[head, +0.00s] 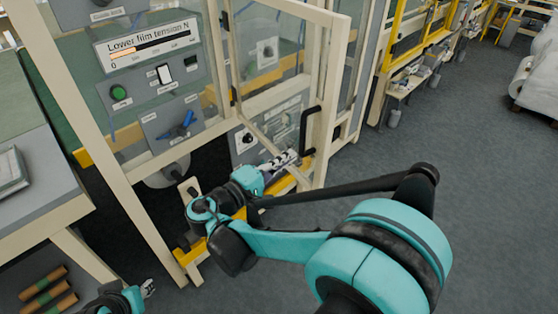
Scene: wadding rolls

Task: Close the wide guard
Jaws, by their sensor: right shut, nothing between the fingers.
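The wide guard (326,105) is a cream-framed clear panel with a black handle (310,130) on its outer edge. It stands swung open, at an angle to the machine's front. My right gripper (290,158) is shut and empty, close to the guard's lower part and just left of the handle's lower end. I cannot tell whether it touches the guard. My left gripper (148,288) is low at the left, far from the guard. It is too small to tell whether it is open or shut.
Behind the guard opening is a machine panel with a "Lower film tension N" display (150,45), a green button (119,92) and a blue knob (183,124). Brown rolls (45,290) lie on a low shelf at left.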

